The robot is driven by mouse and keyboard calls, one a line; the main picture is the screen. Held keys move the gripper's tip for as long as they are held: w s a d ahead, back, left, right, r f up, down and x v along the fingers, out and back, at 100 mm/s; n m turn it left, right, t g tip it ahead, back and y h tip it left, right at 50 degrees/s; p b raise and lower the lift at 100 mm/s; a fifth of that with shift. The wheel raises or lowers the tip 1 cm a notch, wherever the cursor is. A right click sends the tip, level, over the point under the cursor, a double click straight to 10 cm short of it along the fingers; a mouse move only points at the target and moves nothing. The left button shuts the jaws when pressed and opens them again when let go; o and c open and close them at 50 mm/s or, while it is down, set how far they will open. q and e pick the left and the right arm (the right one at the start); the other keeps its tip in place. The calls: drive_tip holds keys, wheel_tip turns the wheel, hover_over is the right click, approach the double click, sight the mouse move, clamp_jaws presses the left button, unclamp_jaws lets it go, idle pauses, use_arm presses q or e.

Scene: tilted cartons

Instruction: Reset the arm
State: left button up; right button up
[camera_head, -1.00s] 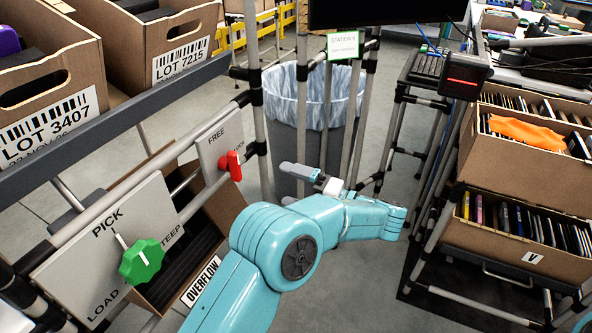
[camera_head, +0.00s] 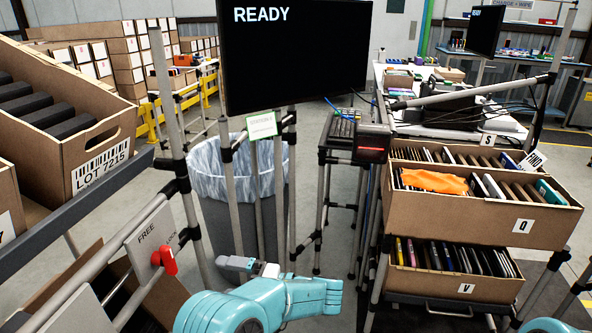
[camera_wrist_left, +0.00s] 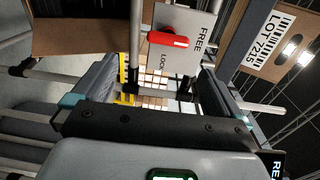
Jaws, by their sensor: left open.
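My teal left arm reaches up from the bottom middle of the head view. Its grey left gripper (camera_head: 240,264) is in front of the bin and seen small. In the left wrist view the left gripper (camera_wrist_left: 155,78) has its two fingers wide apart, with nothing between them. Beyond the fingers are the red lever (camera_wrist_left: 167,40) and the FREE/LOCK plate (camera_wrist_left: 190,22). The lever also shows in the head view (camera_head: 168,262), left of the gripper and apart from it. My right gripper is not in view.
A tilted carton labelled LOT 7215 (camera_head: 75,145) rests on the left rack. A lined bin (camera_head: 207,175) stands behind the gripper. A black READY screen (camera_head: 293,60) hangs above. Cartons Q (camera_head: 490,213) and V (camera_head: 435,284) are at right. Grey floor shows between.

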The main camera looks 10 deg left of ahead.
use_arm(q)
drive_tip(key=s+f+m+g+h, duration=0.1)
drive_tip(key=s+f+m+h, duration=0.2)
drive_tip(key=f, duration=0.4)
drive_tip(key=s+a+f+g+h, duration=0.1)
drive_tip(key=s+f+h, duration=0.25)
drive_tip(key=f, duration=0.35)
drive_tip(key=s+f+m+g+h, duration=0.1)
drive_tip(key=s+f+m+h, duration=0.2)
drive_tip(key=f, duration=0.5)
drive_tip(key=s+d+f+n+g+h, duration=0.1)
drive_tip(key=s+d+f+h, duration=0.2)
drive_tip(key=s, duration=0.3)
drive_tip(key=s+d+f+n+g+h, duration=0.1)
drive_tip(key=s+d+f+g+h, duration=0.15)
drive_tip(key=s, duration=0.25)
drive_tip(key=s+d+f+n+t+h, duration=0.2)
drive_tip(key=s+d+n+h, duration=0.2)
drive_tip(key=s+d+h, duration=0.15)
wheel_tip(320, 180, up, 15)
drive_tip(key=s+a+n+t+h+p, duration=0.1)
drive_tip(key=a+n+t+p, duration=0.1)
drive_tip(key=p, duration=1.1)
drive_tip(key=shift+f+n+t+p, duration=0.2)
drive_tip(key=shift+n+t+p, duration=0.2)
drive_tip(key=shift+n+t, duration=0.25)
